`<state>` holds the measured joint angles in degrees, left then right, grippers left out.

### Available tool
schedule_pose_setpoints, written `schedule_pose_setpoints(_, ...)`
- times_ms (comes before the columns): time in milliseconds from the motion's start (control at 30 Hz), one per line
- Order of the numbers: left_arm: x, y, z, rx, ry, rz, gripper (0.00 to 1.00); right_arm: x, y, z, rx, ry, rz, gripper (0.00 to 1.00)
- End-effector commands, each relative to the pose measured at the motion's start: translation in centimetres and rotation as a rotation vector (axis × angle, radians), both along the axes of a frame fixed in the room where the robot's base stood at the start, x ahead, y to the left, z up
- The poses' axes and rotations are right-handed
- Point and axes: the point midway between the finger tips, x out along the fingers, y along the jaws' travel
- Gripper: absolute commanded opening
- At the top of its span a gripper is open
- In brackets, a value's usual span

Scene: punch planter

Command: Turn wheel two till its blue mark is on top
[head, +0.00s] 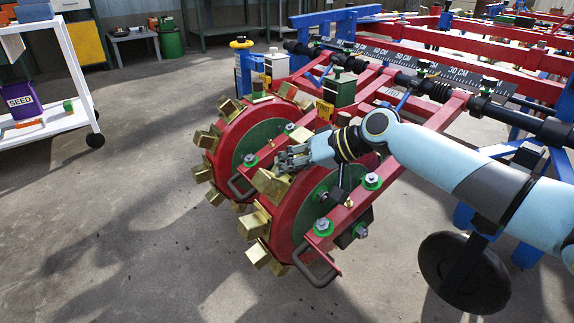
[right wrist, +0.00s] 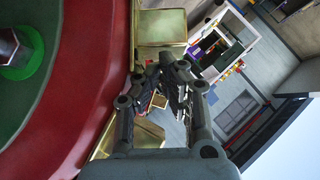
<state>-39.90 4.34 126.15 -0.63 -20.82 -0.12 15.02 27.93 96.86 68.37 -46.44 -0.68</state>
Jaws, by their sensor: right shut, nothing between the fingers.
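Two red punch wheels with brass blocks around their rims hang in the red frame in the head view. My right gripper (head: 288,160) is over the upper rim of the nearer wheel (head: 280,218), close to a brass block (head: 270,185). The farther wheel (head: 228,152) stands behind it. In the right wrist view my gripper (right wrist: 162,78) is shut and empty beside the red rim (right wrist: 92,75), with a brass block (right wrist: 162,27) past the fingertips. I cannot tell whether they touch it. I see no blue mark on either wheel; my arm hides part of the nearer one.
The red frame bar (head: 345,212) and its handle (head: 318,272) stand close in front of the nearer wheel. A black wheel (head: 462,272) is at the lower right. A white cart (head: 72,125) stands far left. The floor (head: 110,230) at lower left is clear.

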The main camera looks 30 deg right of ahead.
Motion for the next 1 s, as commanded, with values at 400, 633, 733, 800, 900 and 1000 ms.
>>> schedule_pose_setpoints(400, 0.2, 0.0, 0.3, 0.001, 0.033, 0.002, 0.4, -0.2, 2.6, -2.2, 0.0, 0.0, 0.0, 0.0)
schedule_pose_setpoints(633, 0.1, 0.0, 0.3, 0.001, 0.034, 0.002, 0.4, -0.3, 2.5, -2.2, -0.001, 0.0, -0.001, 0.0)
schedule_pose_setpoints(733, 0.1, 0.0, 0.3, 0.001, 0.034, 0.002, 0.4, -0.9, 1.9, -1.8, -0.003, 0.001, 0.0, 0.0)
schedule_pose_setpoints(800, 0.1, 0.0, 0.3, 0.001, 0.034, 0.002, 0.4, -1.7, 1.4, -1.2, -0.006, 0.001, 0.001, 0.0)
schedule_pose_setpoints(900, 0.1, 0.0, 0.3, 0.001, 0.034, 0.002, 0.4, -3.2, 0.2, -0.1, -0.009, 0.002, 0.002, 0.0)
schedule_pose_setpoints(1000, 0.1, 0.0, 0.3, 0.001, 0.034, 0.002, 0.4, -4.9, -0.9, 1.2, -0.008, 0.004, 0.004, 0.0)
